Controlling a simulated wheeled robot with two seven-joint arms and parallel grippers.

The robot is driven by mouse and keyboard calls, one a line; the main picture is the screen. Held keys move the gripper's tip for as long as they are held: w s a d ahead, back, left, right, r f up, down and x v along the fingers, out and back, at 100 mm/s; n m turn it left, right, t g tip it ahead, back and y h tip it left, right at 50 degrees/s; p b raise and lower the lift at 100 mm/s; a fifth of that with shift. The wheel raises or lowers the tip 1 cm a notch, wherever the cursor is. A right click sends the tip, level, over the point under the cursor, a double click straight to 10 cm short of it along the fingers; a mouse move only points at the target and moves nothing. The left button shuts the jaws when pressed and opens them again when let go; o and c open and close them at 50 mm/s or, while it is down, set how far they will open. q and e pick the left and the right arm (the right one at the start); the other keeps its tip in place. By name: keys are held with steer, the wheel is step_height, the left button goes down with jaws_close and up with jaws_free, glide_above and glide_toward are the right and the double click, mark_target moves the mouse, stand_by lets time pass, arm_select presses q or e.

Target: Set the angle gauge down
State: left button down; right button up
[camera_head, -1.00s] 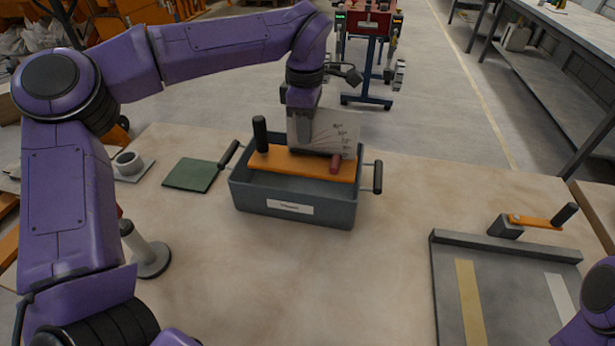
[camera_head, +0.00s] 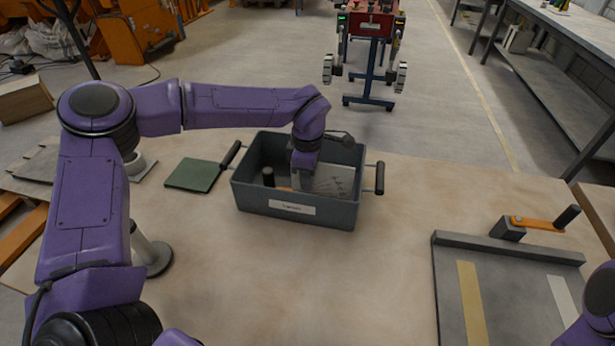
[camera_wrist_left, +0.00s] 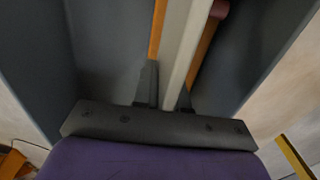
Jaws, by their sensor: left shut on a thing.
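The angle gauge, a pale plate with angle marks (camera_head: 332,180), is low inside the grey bin (camera_head: 290,208). Its orange base and dark knob (camera_head: 268,177) show partly over the bin's front wall; the lower part is hidden. My left gripper (camera_head: 303,182) reaches down into the bin and is shut on the gauge's pale plate. In the left wrist view the plate (camera_wrist_left: 185,50) runs between the fingers, with orange strips on both sides and the bin walls around. I cannot tell whether the gauge touches the bin floor. My right gripper is not in view.
A green square pad (camera_head: 194,175) lies left of the bin. The table between the bin and the tray is clear.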

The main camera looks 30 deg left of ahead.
arm_select(q)
steer(key=c, duration=1.2)
jaws_free()
step_height(320, 180, up, 12)
steer(key=shift+r, duration=0.1)
